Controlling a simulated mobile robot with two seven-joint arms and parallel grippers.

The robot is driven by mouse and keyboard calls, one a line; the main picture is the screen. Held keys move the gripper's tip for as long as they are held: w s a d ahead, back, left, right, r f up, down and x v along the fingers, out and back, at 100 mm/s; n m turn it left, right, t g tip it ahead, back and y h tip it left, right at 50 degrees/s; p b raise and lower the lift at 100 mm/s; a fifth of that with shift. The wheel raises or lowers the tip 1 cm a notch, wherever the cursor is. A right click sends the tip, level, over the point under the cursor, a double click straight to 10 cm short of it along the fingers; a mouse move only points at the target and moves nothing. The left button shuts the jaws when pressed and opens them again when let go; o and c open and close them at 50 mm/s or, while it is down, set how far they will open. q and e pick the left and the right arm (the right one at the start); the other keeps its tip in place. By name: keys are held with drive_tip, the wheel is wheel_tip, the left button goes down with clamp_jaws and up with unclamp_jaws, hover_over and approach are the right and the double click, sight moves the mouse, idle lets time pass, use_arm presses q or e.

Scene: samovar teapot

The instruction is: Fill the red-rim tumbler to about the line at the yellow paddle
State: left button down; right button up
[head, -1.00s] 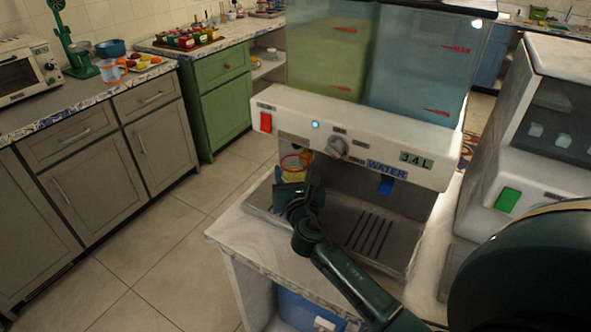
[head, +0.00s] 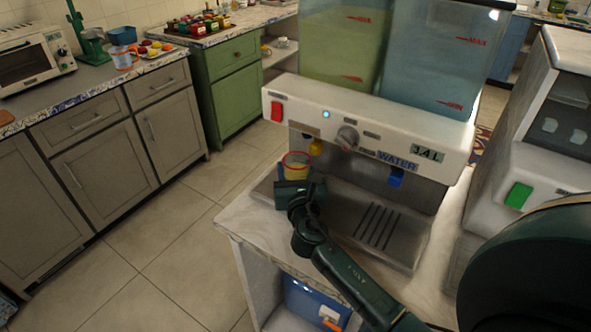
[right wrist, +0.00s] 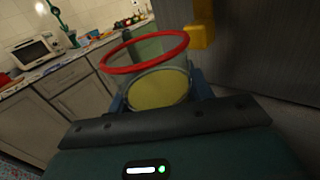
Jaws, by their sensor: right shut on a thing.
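The red-rim tumbler (head: 296,163) is upright in my right gripper (head: 296,184), in front of the left bay of the dispenser. It also shows in the right wrist view (right wrist: 177,63), with yellow liquid in it and the surface clearly below the red rim. I cannot make out a fill line on it. The yellow paddle (head: 316,147) is above and to the right of the rim, apart from it; in the right wrist view the paddle (right wrist: 202,36) is just beyond the rim. My right gripper (right wrist: 160,96) is shut around the tumbler. My left gripper is out of view.
The dispenser (head: 360,138) has a yellowish tank and a blue tank, a red switch (head: 277,110), a knob (head: 347,137) and a blue paddle (head: 396,178). Its slotted drip tray (head: 395,240) is bare. A machine with a green switch (head: 518,195) stands at right.

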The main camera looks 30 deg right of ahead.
drive_tip(key=shift+s+a, duration=0.85)
drive_tip(key=shift+a, duration=0.6)
drive_tip(key=shift+s+a, duration=0.85)
drive_tip(key=shift+a, duration=0.55)
drive_tip(key=shift+s+a, duration=0.85)
drive_tip(key=shift+a, duration=0.6)
